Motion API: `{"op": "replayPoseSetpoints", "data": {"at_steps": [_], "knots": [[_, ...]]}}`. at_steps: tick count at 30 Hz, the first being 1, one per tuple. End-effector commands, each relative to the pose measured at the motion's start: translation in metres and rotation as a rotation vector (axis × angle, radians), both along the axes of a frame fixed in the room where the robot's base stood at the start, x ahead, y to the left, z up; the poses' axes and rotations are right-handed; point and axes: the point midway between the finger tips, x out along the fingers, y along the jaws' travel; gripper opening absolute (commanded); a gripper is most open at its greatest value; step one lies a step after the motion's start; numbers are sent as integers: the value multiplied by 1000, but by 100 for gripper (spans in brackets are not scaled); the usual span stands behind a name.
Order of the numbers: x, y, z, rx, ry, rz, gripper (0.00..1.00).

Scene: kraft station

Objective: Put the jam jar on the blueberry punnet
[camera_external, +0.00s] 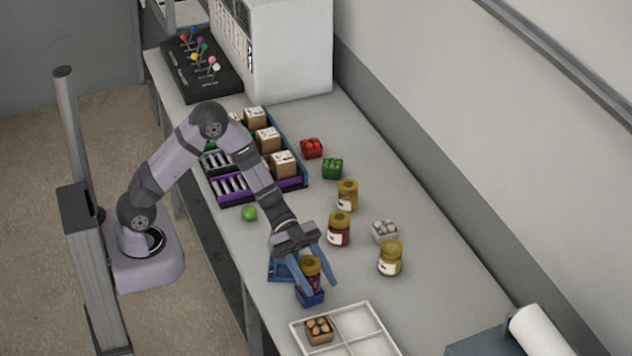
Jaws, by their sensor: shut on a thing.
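The jam jar (312,267) has a gold lid and a dark red body, and is upright between the fingers of my gripper (316,286). My gripper points down and is shut on the jar. The blueberry punnet (311,298) is a small dark blue box directly below the jar, near the front edge of the table. The jar's lower part overlaps the punnet in this view. I cannot tell whether the jar touches it or hangs just above it.
Other gold-lidded jars (339,230) stand to the right, by a punnet of white items (384,231). A white divided tray (372,323) holds a brown punnet (319,330) nearby. A green ball (250,213) and red (311,148) and green (332,168) punnets are farther back.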

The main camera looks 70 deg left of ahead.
Motion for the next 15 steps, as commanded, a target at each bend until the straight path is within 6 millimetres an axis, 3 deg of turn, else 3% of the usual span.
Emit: {"op": "replayPoseSetpoints", "data": {"at_steps": [5,6,8,15], "knots": [[0,0,-2,-2,-1,0,0],[0,0,-3,0,0,0,49],[0,0,-3,0,0,0,63],[0,0,-2,0,0,0,63]]}}
